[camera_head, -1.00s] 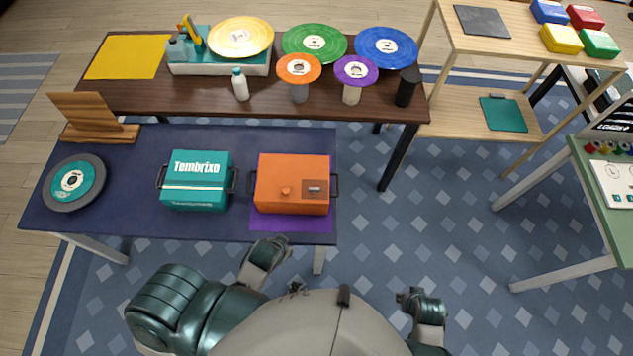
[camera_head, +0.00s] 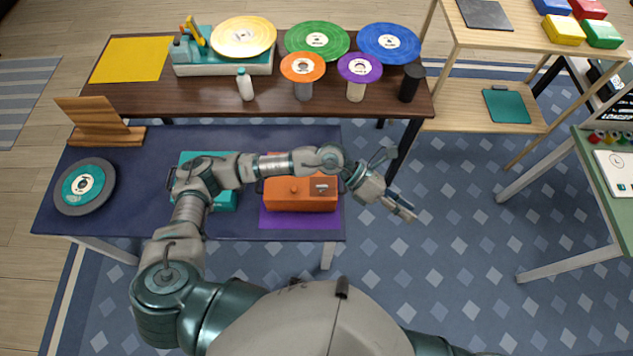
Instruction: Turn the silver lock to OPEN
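The orange case (camera_head: 300,203) stands on a purple mat (camera_head: 290,222) on the dark blue table. A small silver lock (camera_head: 322,187) sits on a brownish plate at the right of its top; its marking is too small to read. An orange knob (camera_head: 293,189) is left of the lock. My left arm reaches across the teal case and the back of the orange case. My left gripper (camera_head: 402,186) is open and empty, to the right of the orange case, beyond the table's right edge, apart from the lock. My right gripper is out of view.
A teal case (camera_head: 224,198) is partly hidden by my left arm. A black turntable disc (camera_head: 72,206) and wooden stand (camera_head: 95,120) are at left. A brown table (camera_head: 205,98) behind holds coloured discs, a white bottle (camera_head: 245,84) and a black cup (camera_head: 411,82).

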